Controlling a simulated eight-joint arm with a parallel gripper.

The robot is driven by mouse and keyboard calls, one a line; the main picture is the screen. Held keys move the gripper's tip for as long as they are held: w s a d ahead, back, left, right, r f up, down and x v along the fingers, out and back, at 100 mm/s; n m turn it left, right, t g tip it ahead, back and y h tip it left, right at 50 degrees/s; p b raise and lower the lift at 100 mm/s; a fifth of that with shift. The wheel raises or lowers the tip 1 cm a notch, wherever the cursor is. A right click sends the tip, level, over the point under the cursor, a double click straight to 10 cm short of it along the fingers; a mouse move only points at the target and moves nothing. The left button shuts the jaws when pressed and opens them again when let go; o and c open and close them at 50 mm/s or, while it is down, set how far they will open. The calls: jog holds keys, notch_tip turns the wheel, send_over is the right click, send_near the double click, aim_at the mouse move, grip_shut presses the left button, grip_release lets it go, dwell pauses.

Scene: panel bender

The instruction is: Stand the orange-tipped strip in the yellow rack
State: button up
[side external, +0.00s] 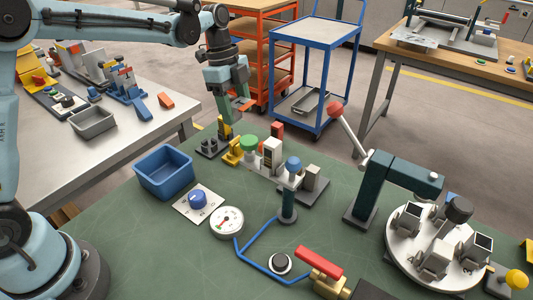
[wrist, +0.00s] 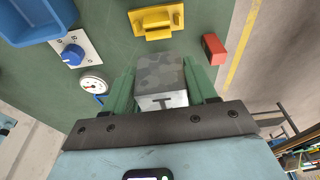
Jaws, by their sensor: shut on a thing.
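My gripper (side external: 233,108) hangs over the far edge of the green table, its green fingers pointing down. An orange piece (side external: 242,104) shows at the fingers; I cannot tell for sure whether it is the strip's tip. In the wrist view my gripper (wrist: 164,92) is shut on a grey speckled piece (wrist: 160,75) with a pale end face and dark mark. No orange shows on it there. A yellow piece (side external: 232,153), possibly the rack, stands on the green table below the gripper; it also shows in the wrist view (wrist: 157,24), apart from the held piece.
A red block (side external: 277,130) stands right of the gripper. A blue bin (side external: 165,172), a dial plate (side external: 198,201) and a gauge (side external: 227,222) lie nearer. A green-capped part (side external: 249,143) and a blue-knobbed post (side external: 288,205) crowd the middle. The near-left green top is clear.

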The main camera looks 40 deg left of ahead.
aim_at(238, 137)
jog(key=shift+f, duration=0.45)
jog(key=shift+a+x, duration=0.25)
jog(key=shift+x, duration=1)
jog(key=shift+a+x, duration=0.25)
jog(key=shift+x, duration=1)
jog(key=shift+a+x, duration=0.15)
jog(key=shift+x, duration=0.65)
jog(key=shift+a+x, duration=0.2)
jog(key=shift+x, duration=0.55)
jog(key=o, duration=0.9)
jog(key=shift+f, duration=0.15)
jog(key=shift+o, duration=0.6)
jog(key=shift+o, duration=0.8)
jog(key=shift+d+v, duration=0.3)
jog(key=shift+v, duration=1.2)
jog(key=shift+d+v, duration=0.3)
jog(key=shift+v, duration=1.15)
jog(key=shift+d+v, duration=0.35)
jog(key=shift+v, duration=1.15)
